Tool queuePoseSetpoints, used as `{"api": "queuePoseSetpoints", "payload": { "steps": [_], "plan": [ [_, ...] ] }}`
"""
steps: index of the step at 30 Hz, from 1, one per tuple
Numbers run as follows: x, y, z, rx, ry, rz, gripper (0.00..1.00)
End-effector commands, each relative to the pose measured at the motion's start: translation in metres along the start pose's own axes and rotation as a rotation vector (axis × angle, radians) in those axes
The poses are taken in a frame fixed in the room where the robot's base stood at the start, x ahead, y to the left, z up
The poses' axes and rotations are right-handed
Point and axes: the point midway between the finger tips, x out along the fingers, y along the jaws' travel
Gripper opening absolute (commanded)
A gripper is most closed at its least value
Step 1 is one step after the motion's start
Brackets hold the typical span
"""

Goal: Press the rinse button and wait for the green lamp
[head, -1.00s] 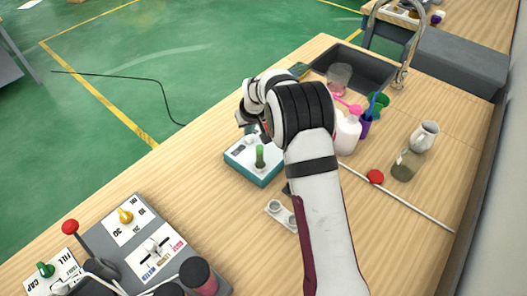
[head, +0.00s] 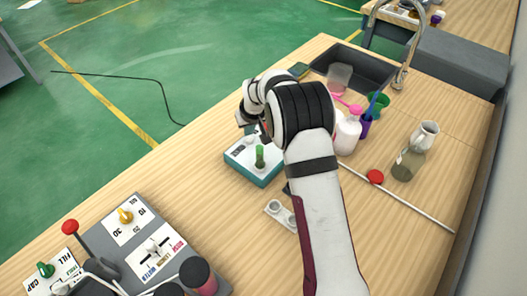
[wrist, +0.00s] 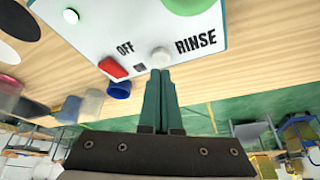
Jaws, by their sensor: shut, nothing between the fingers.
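The rinse unit is a teal box with a white top (head: 240,152) on the bench, with a green knob (head: 260,156) on it. In the wrist view its white panel (wrist: 120,20) carries the words OFF and RINSE. A round white button (wrist: 160,57) sits beside RINSE, and a red switch (wrist: 113,68) and a small dark square lie beside OFF. Part of a green round thing shows at the top edge; I cannot tell whether it is lit. My gripper (wrist: 160,75) is shut and empty, its tips right at the white button. I cannot tell whether they touch it.
A pump bottle (head: 347,134), purple and green cups and a sink (head: 362,68) lie beyond my arm. A grey control box (head: 150,225) with a red-topped lever stands at lower left.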

Motion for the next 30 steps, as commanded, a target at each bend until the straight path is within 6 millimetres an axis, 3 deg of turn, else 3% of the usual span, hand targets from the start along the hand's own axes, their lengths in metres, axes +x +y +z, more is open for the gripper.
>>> {"api": "queuePoseSetpoints", "payload": {
  "steps": [17, 26, 30],
  "plan": [
    [0.016, 0.0, 0.007, 0.0, -0.001, 0.0, 0.0],
    [0.016, 0.0, 0.007, 0.0, -0.001, 0.0, 0.0],
    [0.005, 0.0, 0.002, 0.0, 0.001, 0.0, 0.0]
  ]
}}
